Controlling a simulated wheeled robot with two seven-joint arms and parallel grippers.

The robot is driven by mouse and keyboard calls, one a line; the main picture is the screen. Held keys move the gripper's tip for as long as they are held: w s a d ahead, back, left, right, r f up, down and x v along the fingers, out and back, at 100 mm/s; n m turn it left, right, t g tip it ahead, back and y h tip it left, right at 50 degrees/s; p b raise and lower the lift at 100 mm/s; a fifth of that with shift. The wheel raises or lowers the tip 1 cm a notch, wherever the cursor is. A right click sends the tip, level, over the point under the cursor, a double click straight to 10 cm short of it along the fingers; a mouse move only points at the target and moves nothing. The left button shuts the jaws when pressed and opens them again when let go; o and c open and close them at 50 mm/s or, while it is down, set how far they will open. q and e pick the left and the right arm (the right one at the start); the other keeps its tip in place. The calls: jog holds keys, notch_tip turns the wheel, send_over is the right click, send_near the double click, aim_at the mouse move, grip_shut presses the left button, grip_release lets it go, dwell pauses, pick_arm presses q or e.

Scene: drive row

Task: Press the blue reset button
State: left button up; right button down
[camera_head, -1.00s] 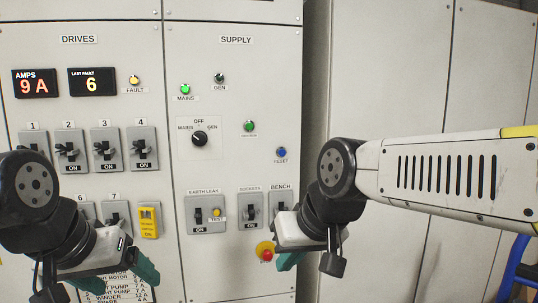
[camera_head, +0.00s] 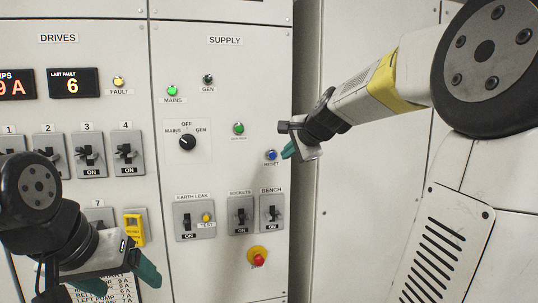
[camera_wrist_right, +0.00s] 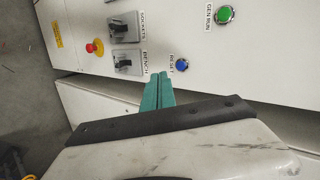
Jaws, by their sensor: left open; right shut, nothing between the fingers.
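The blue reset button (camera_head: 271,155) sits on the supply panel above its RESET label, right of the green gen run lamp. It also shows in the right wrist view (camera_wrist_right: 182,65), just beyond and to the right of my fingertips. My right gripper (camera_head: 287,153) is shut and empty, its teal fingertips close to the button's right side; in the right wrist view the fingers (camera_wrist_right: 160,80) lie together. I see a gap in the picture between tips and button; contact is not visible. My left gripper (camera_head: 128,277) is open and empty at the lower left, in front of the drives panel.
A red emergency button (camera_head: 258,260) on a yellow base is low on the supply panel. Bench (camera_head: 271,212) and sockets (camera_head: 240,215) switches sit below the reset button. A rotary selector (camera_head: 187,143) is to the left. Plain grey cabinet doors (camera_head: 350,190) stand at the right.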

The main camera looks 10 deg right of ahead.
jog(key=w+d+m, duration=0.1)
jog(key=w+d+r+m, duration=0.1)
jog(key=w, duration=0.1)
jog(key=shift+w+d+t+h, duration=0.1)
jog(key=shift+d+t+h, duration=0.1)
jog(key=shift+t+h, duration=0.2)
jog(key=shift+w, duration=0.1)
send_near(273, 156)
notch_tip(273, 156, down, 4)
jog(key=w, duration=0.4)
jog(key=shift+w+a+r, duration=0.15)
jog(key=shift+w+r, duration=0.1)
jog(key=shift+r, duration=0.15)
jog(key=shift+w, duration=0.55)
jog(key=shift+w+r, duration=0.1)
